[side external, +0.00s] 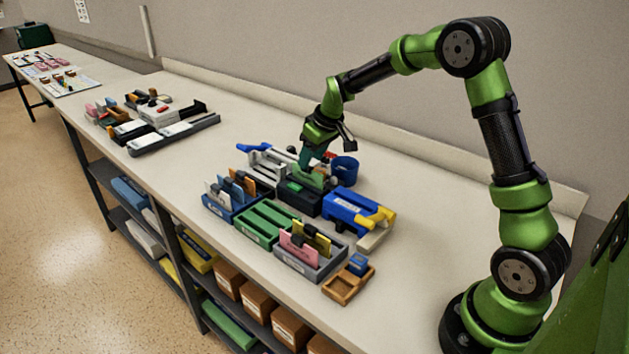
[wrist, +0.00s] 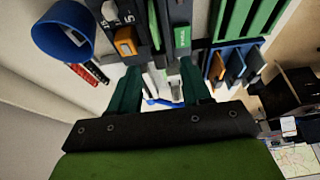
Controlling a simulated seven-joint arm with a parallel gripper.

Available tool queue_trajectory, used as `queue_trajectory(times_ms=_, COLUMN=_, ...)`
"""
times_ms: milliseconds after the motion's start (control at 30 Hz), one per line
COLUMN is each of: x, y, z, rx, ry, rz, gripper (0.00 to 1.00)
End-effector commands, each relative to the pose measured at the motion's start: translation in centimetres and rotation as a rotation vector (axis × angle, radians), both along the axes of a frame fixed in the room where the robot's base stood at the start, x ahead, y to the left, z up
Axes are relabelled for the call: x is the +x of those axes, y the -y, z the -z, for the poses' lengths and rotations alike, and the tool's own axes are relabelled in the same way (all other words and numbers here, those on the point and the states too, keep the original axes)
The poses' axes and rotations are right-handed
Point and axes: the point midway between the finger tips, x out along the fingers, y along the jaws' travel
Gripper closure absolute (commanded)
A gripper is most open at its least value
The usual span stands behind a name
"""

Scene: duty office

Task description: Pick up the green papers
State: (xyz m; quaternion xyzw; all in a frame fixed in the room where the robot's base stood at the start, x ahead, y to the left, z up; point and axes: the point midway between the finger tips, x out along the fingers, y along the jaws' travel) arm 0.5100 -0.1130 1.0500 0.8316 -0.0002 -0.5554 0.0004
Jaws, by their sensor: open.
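The green papers (side external: 309,178) look like a light green upright piece in a dark holder (side external: 297,199) at the middle of the bench. In the wrist view a green labelled piece (wrist: 182,38) stands in a slot of the dark holder, just beyond my fingers. My gripper (side external: 308,160) is low over the back of this holder. In the wrist view its two teal fingers (wrist: 160,82) are apart, with no green paper between them. In the side view the fingers partly overlap the green piece, so contact cannot be told.
A green slotted tray (side external: 265,222), a blue tray with cards (side external: 233,205), a grey tray with pink and yellow cards (side external: 312,262) and a blue and yellow block (side external: 357,210) crowd around. A blue cup (side external: 344,170) stands behind.

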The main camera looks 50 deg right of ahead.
Motion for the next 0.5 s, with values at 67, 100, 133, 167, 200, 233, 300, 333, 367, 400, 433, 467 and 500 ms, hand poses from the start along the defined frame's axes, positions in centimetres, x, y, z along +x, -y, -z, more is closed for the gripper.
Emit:
queue_trajectory(times_ms=67, x=0.2, y=0.0, z=0.5, rx=0.001, ry=-0.002, rz=0.000, gripper=0.52)
queue_trajectory(times_ms=100, x=0.3, y=-0.1, z=0.9, rx=0.001, ry=-0.002, rz=0.000, gripper=0.52)
queue_trajectory(times_ms=133, x=0.4, y=-0.1, z=1.3, rx=0.001, ry=-0.002, rz=0.000, gripper=0.52)
queue_trajectory(times_ms=167, x=0.5, y=-0.1, z=1.8, rx=0.002, ry=-0.003, rz=0.000, gripper=0.52)
queue_trajectory(times_ms=200, x=0.7, y=-0.1, z=2.5, rx=0.002, ry=-0.004, rz=0.000, gripper=0.52)
queue_trajectory(times_ms=233, x=0.9, y=-0.1, z=2.9, rx=0.001, ry=-0.004, rz=0.001, gripper=0.52)
queue_trajectory(times_ms=300, x=1.2, y=-0.1, z=3.8, rx=0.001, ry=-0.003, rz=0.001, gripper=0.52)
queue_trajectory(times_ms=333, x=1.4, y=-0.1, z=4.2, rx=0.001, ry=-0.003, rz=0.001, gripper=0.52)
queue_trajectory(times_ms=367, x=1.5, y=-0.1, z=4.5, rx=0.002, ry=-0.003, rz=0.001, gripper=0.52)
queue_trajectory(times_ms=400, x=1.7, y=-0.1, z=4.7, rx=0.002, ry=-0.002, rz=0.001, gripper=0.52)
queue_trajectory(times_ms=433, x=1.7, y=-0.1, z=4.9, rx=0.002, ry=-0.001, rz=0.001, gripper=0.52)
queue_trajectory(times_ms=467, x=1.8, y=-0.1, z=5.0, rx=0.002, ry=0.000, rz=0.001, gripper=0.52)
queue_trajectory(times_ms=500, x=1.8, y=-0.1, z=5.0, rx=0.001, ry=0.000, rz=0.001, gripper=0.52)
